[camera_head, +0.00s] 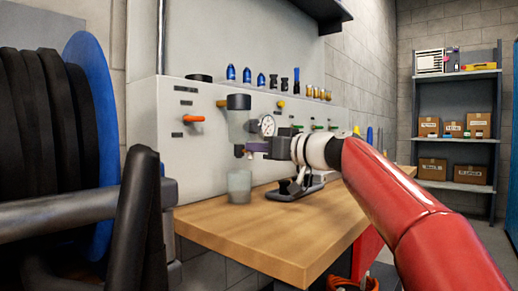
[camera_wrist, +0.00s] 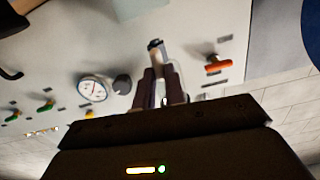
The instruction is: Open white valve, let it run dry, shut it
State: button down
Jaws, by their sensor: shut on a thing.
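In the head view my gripper (camera_head: 250,148) reaches the bottom of a clear filter bowl (camera_head: 238,127) with a dark cap, mounted on the grey panel. In the wrist view its two dark fingers (camera_wrist: 161,88) are shut around a small pale piece with a dark end (camera_wrist: 156,54), which appears to be the white valve. The fingers hide most of it, and I cannot tell its turn position. A clear cup (camera_head: 239,187) stands upright on the wooden bench below the bowl, apart from it. I cannot make out any flow or the liquid level.
A round gauge (camera_head: 267,125) sits right beside the bowl, close to my gripper. An orange handle (camera_head: 193,119) is on the panel to the left. A black stand (camera_head: 296,188) rests on the bench (camera_head: 262,246) under my wrist. The front of the bench is clear.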

jog(key=shift+w+d+f+m+p, duration=0.15)
jog(key=shift+m+p, duration=0.3)
jog(key=shift+m, duration=2.35)
jog(key=shift+w+d+f+m+p, duration=0.15)
jog(key=shift+m+p, duration=0.25)
jog(key=shift+m, duration=2.4)
jog(key=shift+w+d+f+m+p, duration=0.15)
jog(key=shift+m+p, duration=0.3)
jog(key=shift+m, duration=2.35)
jog(key=shift+a+f, duration=0.1)
jog(key=c, duration=1.5)
grip_release()
jog(key=shift+o, duration=0.2)
jog(key=shift+s, duration=0.1)
jog(key=b+v, duration=0.1)
jog(key=v, duration=0.6)
jog(key=shift+s+d, duration=0.2)
jog(key=shift+d, duration=0.1)
